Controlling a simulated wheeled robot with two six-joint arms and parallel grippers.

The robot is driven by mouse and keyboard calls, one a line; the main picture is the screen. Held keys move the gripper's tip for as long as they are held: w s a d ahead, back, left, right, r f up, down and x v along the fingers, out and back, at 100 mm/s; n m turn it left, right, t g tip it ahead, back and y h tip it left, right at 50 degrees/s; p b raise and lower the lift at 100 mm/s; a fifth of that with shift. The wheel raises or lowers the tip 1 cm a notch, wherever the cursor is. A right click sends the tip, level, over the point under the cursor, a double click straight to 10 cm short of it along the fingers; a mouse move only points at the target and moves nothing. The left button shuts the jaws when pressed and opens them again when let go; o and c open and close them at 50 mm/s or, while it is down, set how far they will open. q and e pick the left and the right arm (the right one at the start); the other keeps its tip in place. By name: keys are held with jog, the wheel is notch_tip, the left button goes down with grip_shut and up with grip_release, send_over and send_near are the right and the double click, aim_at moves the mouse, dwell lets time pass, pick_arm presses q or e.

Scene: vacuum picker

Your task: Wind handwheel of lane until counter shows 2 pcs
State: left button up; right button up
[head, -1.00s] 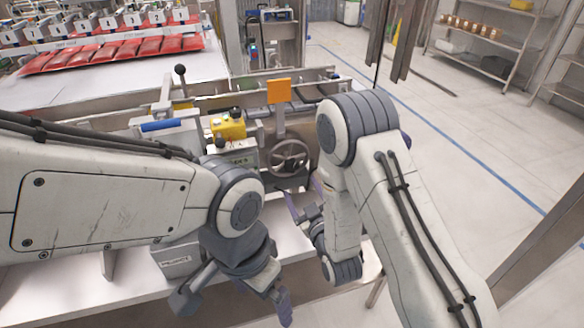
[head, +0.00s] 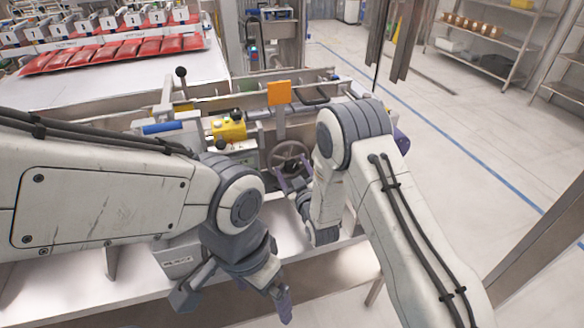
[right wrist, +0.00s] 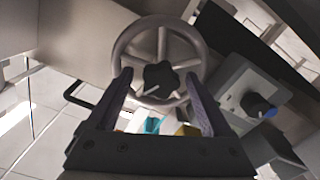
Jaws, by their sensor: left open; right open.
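The handwheel (head: 288,146) is a dark spoked wheel on the front of the machine in the head view. In the right wrist view the handwheel (right wrist: 161,40) fills the upper middle, with a black lobed knob (right wrist: 160,78) at its hub. My right gripper (head: 285,180) is open at the wheel's lower side. Its two fingers (right wrist: 157,76) straddle the hub knob in the wrist view; I cannot tell whether they touch anything. My left gripper (head: 284,298) is open and empty, low and away from the wheel. I cannot make out any counter reading.
A blue-handled lever (head: 163,128) is to the left. Red packs (head: 110,50) lie on the table behind. Open floor (head: 450,130) is at right.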

grip_shut()
jog(key=shift+f+m+b, duration=0.2)
jog(key=shift+m+b, duration=0.6)
jog(key=shift+b, duration=0.15)
jog(key=shift+r+m+b, duration=0.15)
jog(key=shift+m+b, duration=0.3)
jog(key=shift+m, duration=0.45)
grip_release()
